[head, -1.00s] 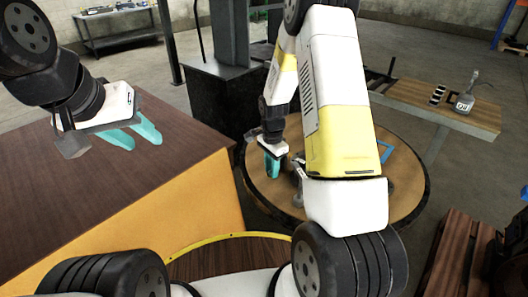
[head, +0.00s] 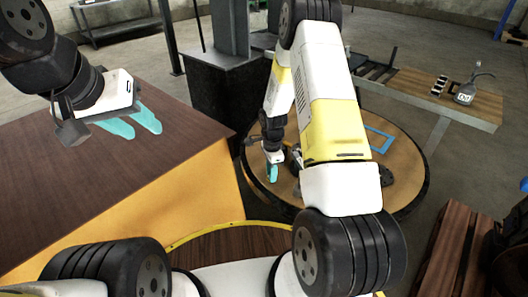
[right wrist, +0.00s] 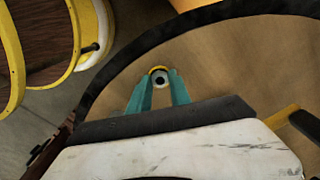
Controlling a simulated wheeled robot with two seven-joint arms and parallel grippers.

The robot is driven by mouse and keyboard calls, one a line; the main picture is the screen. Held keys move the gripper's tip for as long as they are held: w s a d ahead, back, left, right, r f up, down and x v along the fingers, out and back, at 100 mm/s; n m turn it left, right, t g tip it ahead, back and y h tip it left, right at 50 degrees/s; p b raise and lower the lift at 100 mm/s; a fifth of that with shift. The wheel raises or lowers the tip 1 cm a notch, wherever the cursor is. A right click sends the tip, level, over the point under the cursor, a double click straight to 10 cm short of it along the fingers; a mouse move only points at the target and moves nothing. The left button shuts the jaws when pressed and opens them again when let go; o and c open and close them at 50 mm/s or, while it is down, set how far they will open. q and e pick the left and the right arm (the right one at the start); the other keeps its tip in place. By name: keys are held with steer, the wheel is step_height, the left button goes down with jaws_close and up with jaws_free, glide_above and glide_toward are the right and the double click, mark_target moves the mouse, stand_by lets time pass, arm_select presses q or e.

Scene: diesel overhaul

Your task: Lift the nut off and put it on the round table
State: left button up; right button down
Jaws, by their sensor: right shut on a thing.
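The nut (right wrist: 160,71) shows between the fingertips of my right gripper in the right wrist view, as a small yellowish ring around a pale part with a dark hole. My right gripper (head: 272,172) is shut on it, fingers pointing down over the left part of the round table (head: 410,193). The wooden top of the table (right wrist: 225,65) fills much of the right wrist view. I cannot tell whether the nut touches it. In the head view the nut is too small to make out. My left gripper (head: 132,123) is open and empty above the brown-topped bench.
The brown-topped bench (head: 60,190) stands at the left. A blue frame (head: 380,138) lies on the round table, and dark metal parts (head: 297,170) stand beside my right gripper, partly behind my arm. A wooden bench (head: 410,88) with a grey can (head: 466,92) is behind.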

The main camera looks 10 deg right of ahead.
steer(key=shift+f, duration=0.1)
steer(key=c, duration=1.1)
jaws_free()
